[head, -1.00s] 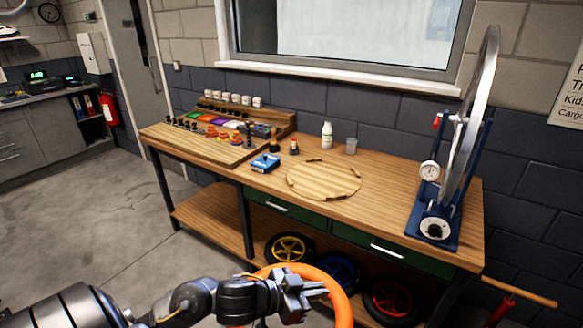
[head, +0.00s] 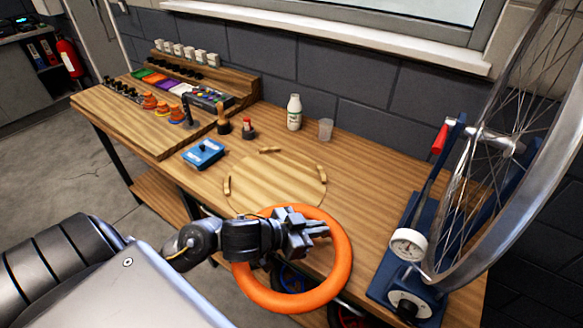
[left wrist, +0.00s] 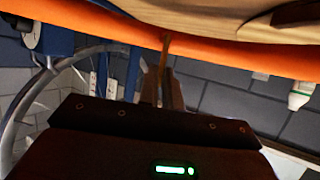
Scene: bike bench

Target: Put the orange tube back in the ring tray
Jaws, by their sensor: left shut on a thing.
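The orange tube (head: 341,262) is a thick ring in the head view, at the front edge of the bench. My left gripper (head: 312,231) is shut on its upper right part. In the left wrist view the tube (left wrist: 100,38) crosses the top of the picture as an orange band, with the gripper's fingers (left wrist: 166,85) against it. The ring tray (head: 275,180) is a round wooden disc with several short raised rim pieces, on the bench just behind the tube. The tray is empty, and my gripper and the tube hide its near edge. My right gripper is not in view.
A wheel (head: 520,150) in a blue truing stand (head: 400,255) stands at the right. A blue box (head: 203,154), a white bottle (head: 294,112) and a clear cup (head: 326,129) stand around the tray. Bare bench top lies right of the tray.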

